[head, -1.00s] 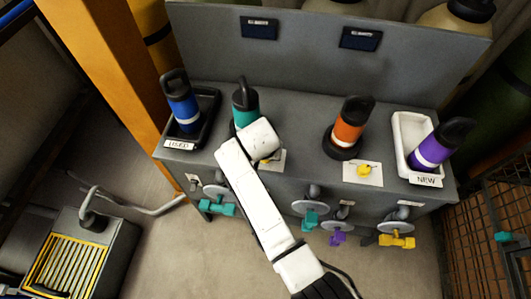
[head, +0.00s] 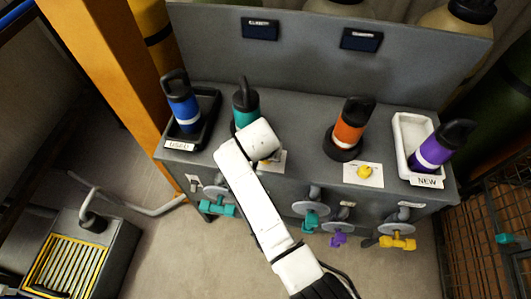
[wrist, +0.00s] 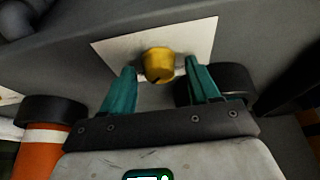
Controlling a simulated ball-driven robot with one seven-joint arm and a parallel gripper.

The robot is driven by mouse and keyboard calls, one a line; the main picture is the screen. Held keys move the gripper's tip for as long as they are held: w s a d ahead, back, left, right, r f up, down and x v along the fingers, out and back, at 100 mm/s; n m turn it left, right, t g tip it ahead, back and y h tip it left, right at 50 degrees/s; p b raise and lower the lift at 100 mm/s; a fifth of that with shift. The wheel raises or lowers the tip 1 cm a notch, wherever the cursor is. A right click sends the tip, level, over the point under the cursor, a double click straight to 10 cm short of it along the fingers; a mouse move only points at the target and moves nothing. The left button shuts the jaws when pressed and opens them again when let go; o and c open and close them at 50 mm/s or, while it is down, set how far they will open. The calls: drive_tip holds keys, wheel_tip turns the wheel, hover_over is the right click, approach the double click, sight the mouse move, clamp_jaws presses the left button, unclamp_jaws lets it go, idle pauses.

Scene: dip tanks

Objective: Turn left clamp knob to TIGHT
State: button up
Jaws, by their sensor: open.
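The left clamp knob (wrist: 158,64) is a small yellow knob on a white plate (wrist: 105,48), seen in the wrist view. A dark mark shows at its lower edge; no lettering is readable. My gripper (wrist: 161,70) is open, its two teal fingers on either side of the knob. A small gap seems to show at each side; I cannot tell whether either finger touches it. In the head view the arm's white end hides the knob and fingers, and only an edge of the white plate (head: 281,162) shows.
A teal bottle (head: 245,100) stands just behind the arm's end. An orange bottle (head: 349,125) in a dark ring stands to the right, beside a second yellow knob (head: 364,171). A blue bottle (head: 183,108) and a purple bottle (head: 435,152) stand in trays at the ends.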

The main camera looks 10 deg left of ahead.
drive_tip(key=v, duration=1)
drive_tip(key=shift+r, duration=0.35)
drive_tip(key=shift+s, duration=0.15)
